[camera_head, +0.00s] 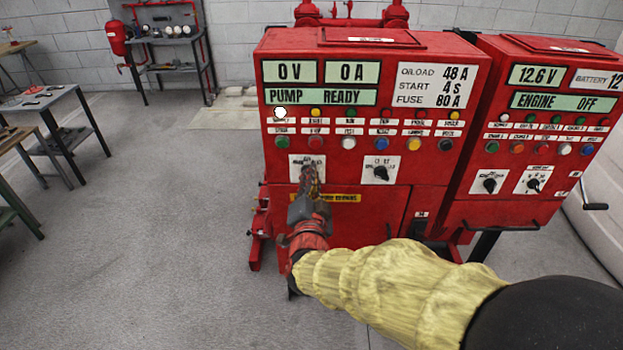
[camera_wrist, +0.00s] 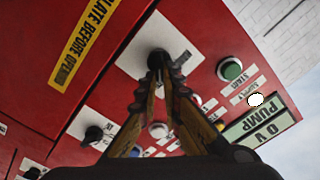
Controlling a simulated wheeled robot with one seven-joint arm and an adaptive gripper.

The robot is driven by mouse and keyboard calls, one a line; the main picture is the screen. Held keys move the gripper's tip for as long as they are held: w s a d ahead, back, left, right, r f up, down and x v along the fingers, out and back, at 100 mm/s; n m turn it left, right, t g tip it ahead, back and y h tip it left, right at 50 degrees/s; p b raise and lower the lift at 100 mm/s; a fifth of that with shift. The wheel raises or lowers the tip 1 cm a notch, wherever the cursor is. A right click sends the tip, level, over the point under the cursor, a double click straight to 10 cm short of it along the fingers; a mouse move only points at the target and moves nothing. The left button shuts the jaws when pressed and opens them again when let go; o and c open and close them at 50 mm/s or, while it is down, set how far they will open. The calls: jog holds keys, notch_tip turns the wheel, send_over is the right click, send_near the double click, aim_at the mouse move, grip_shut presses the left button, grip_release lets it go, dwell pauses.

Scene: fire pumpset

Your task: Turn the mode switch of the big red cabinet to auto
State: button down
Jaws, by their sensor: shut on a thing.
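The big red cabinet (camera_head: 340,220) stands in the middle of the head view, its display reading PUMP READY. The mode switch is a black knob on a white plate (camera_head: 297,172) at the panel's lower left. My gripper (camera_head: 309,178) reaches it from the front and hides most of the knob in the head view. In the wrist view the black knob (camera_wrist: 158,57) sits at the fingertips (camera_wrist: 160,76), which are shut on it. The plate's lettering is too small and covered to read, so I cannot tell the knob's setting.
A second black switch (camera_head: 381,174) is to the right on the same panel, below rows of coloured buttons. A smaller red cabinet (camera_head: 545,130) reading ENGINE OFF stands at the right. Work tables (camera_head: 62,115) are at the left, with clear floor between.

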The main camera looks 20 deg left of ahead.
jog(key=c, duration=2.1)
grip_release()
jog(key=shift+o, duration=0.7)
jog(key=shift+s, duration=0.1)
jog(key=v, duration=1.1)
jog(key=shift+s+d, duration=0.2)
jog(key=shift+s, duration=0.2)
